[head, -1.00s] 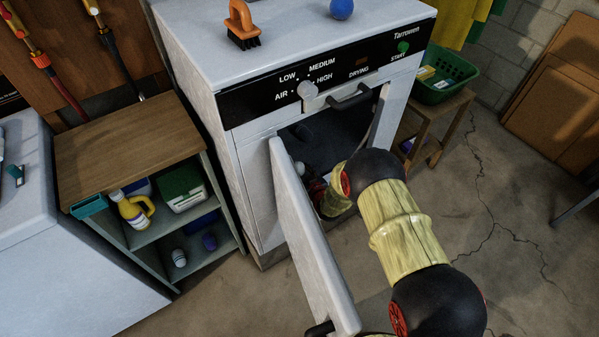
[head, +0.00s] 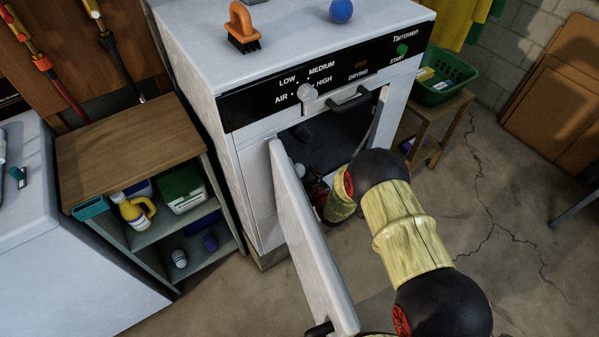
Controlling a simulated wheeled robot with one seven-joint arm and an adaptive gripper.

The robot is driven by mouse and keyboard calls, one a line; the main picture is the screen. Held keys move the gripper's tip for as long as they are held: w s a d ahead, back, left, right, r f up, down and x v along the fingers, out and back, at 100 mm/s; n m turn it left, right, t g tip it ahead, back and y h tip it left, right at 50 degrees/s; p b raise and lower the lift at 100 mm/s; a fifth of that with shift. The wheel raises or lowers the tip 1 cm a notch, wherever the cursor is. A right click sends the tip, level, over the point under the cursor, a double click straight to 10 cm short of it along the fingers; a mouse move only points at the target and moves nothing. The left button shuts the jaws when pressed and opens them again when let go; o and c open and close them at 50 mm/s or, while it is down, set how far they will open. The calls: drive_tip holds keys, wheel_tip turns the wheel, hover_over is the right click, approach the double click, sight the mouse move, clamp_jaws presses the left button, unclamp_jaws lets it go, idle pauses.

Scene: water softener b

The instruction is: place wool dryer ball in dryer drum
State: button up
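The dryer (head: 185,75) stands in the middle with its door (head: 303,240) swung open toward me. Its drum opening (head: 345,135) is dark inside. My arm reaches into the opening from the right. My gripper (head: 316,190) is low in the opening, just behind the door's edge, and mostly hidden by the door and my wrist. A small pale round thing (head: 300,170) shows beside the gripper at the door's edge; it may be the wool dryer ball. I cannot tell whether it touches the fingers, or whether they are open or shut.
A blue ball (head: 341,10) and an orange-handled brush (head: 242,27) sit on the dryer top. A wooden-topped shelf (head: 130,150) with bottles stands left. A green basket (head: 446,80) rests on a small stand at right. Cracked floor lies open at right.

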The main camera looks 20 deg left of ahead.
drive_tip(key=p+v, duration=0.3)
drive_tip(key=v, duration=0.6)
drive_tip(key=shift+s+d, duration=0.2)
drive_tip(key=shift+s, duration=0.05)
drive_tip(key=shift+r, duration=0.15)
